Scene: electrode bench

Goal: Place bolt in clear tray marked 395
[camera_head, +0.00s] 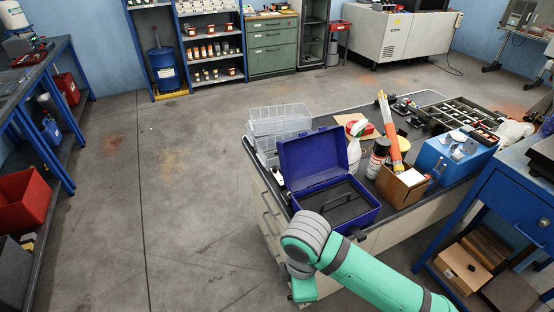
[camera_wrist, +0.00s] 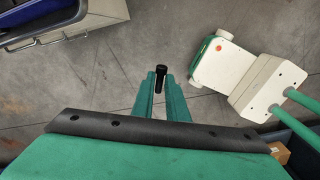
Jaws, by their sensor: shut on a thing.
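My gripper (camera_wrist: 161,86) is shut on a small black bolt (camera_wrist: 160,73), whose head shows between the two green fingertips in the wrist view. Bare floor lies below it there. In the head view my green arm reaches to the bench's front edge, and my gripper and the bolt are hidden. Clear trays (camera_head: 278,113) are stacked at the left end of the bench (camera_head: 411,184). No 395 mark can be read on them.
An open blue toolbox (camera_head: 324,157) stands beside the trays, its lid up. A spray bottle (camera_head: 354,155), a dark can (camera_head: 377,160), a cardboard box (camera_head: 401,189) and a blue box (camera_head: 447,159) crowd the bench. Open floor lies to the left.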

